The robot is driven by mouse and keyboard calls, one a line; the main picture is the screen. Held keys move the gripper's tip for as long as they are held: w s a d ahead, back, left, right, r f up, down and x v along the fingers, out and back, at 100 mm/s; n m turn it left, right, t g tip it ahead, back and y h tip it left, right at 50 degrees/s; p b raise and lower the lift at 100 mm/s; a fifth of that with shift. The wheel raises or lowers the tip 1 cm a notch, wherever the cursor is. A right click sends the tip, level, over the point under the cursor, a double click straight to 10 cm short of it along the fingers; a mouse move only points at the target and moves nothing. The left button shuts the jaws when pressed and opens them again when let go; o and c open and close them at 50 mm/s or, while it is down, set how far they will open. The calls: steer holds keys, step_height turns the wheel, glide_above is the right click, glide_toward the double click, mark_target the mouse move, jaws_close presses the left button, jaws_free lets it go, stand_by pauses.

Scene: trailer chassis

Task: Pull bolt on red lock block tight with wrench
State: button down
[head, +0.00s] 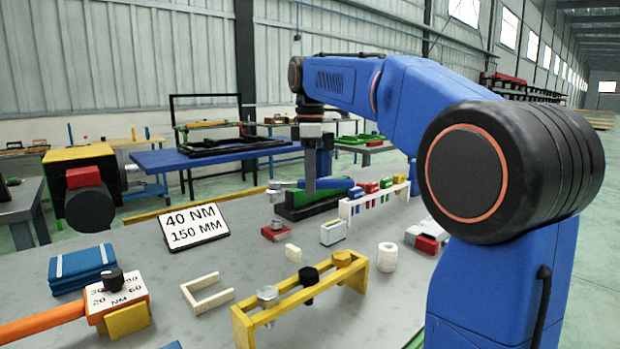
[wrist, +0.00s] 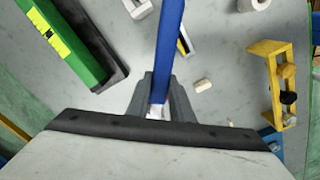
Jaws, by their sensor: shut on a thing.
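My gripper (wrist: 159,97) is shut on a blue bar, which looks like the wrench handle (wrist: 169,40). A small silver part shows between the fingers in the wrist view. In the head view my gripper (head: 311,184) is low over the far middle of the table, with the blue handle (head: 338,183) level across it. A small red block with a grey top (head: 276,232) lies on the table nearer the camera. I cannot tell whether it is the red lock block, and no bolt is clear on it.
A green and black block (head: 300,208) is close beside my gripper. A yellow rack with bolts (head: 244,325), a white rack (head: 345,211), a torque wrench (head: 40,328), a white U-shaped piece (head: 208,303) and a "40 NM 150 MM" sign (head: 180,228) stand around the grey table.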

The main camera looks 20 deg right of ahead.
steer(key=shift+f, duration=2.7)
steer(key=shift+f, duration=0.75)
steer(key=c, duration=2.1)
jaws_free()
jaws_close()
